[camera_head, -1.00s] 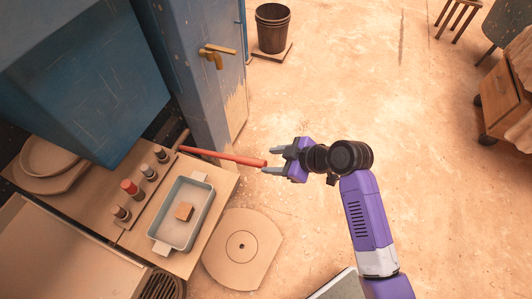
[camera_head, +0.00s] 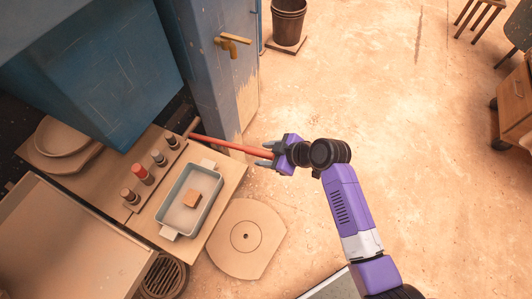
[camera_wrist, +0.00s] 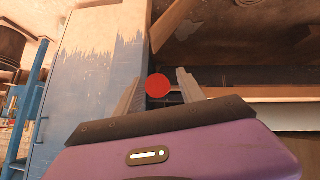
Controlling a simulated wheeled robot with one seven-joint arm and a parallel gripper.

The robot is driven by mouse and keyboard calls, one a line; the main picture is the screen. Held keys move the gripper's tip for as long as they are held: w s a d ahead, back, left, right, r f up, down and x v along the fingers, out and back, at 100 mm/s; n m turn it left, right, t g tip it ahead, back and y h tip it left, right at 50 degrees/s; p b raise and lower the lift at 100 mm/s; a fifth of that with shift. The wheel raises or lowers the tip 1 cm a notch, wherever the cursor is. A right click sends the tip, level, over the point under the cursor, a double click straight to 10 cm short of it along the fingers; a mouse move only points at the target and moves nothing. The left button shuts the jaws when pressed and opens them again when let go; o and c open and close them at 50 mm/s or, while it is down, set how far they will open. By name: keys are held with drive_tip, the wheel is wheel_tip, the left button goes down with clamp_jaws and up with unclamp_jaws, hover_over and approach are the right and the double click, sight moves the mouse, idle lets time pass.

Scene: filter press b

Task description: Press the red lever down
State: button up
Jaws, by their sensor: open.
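The red lever (camera_head: 230,145) is a long rod that sticks out to the right from beside the blue cabinet, above the wooden counter. My gripper (camera_head: 265,155) is at the lever's free end, with its open fingers around or just over the tip; the head view does not show clearly if they touch it. In the wrist view the lever's round red end (camera_wrist: 158,88) sits between the two open fingers of my gripper (camera_wrist: 160,92), apart from both in the picture. The rest of the rod is hidden behind that end there.
A blue cabinet (camera_head: 215,60) with a brass handle (camera_head: 230,44) stands behind the lever. A round plate (camera_head: 246,236) lies right of the counter.

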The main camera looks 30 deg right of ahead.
clamp_jaws()
idle(1.3)
